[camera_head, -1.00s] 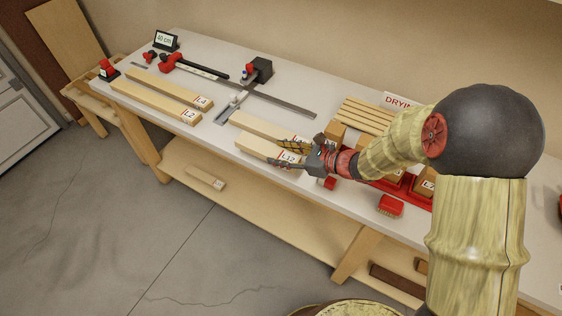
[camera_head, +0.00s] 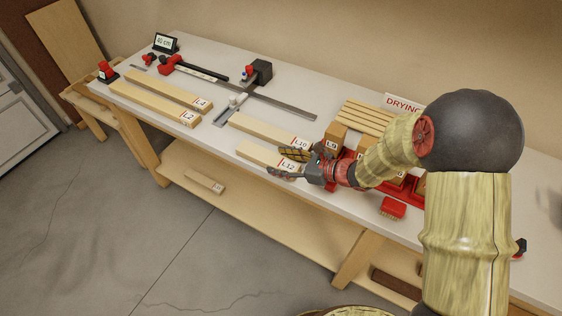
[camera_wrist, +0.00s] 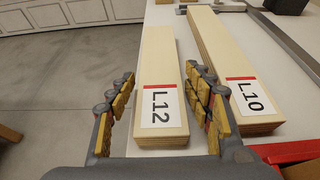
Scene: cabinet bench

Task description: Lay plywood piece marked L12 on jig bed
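The plywood piece marked L12 (camera_head: 252,151) lies flat on the bench top near its front edge, and it also shows in the wrist view (camera_wrist: 160,75). My gripper (camera_head: 285,163) is open at the labelled end of L12. In the wrist view its two fingers (camera_wrist: 160,95) are spread, one on each side of the piece. The right finger is in the narrow gap between L12 and the piece marked L10 (camera_wrist: 225,60). I cannot tell whether either finger touches wood. I cannot tell for certain which fixture is the jig bed; a metal rail fixture (camera_head: 280,104) lies behind these pieces.
Pieces L2 (camera_head: 150,103) and L4 (camera_head: 175,90) lie at the left. A red rack (camera_head: 408,190) with wooden blocks, a DRYING sign (camera_head: 402,103) and a red brush (camera_head: 393,207) are at the right. Clear bench lies between L2 and L12.

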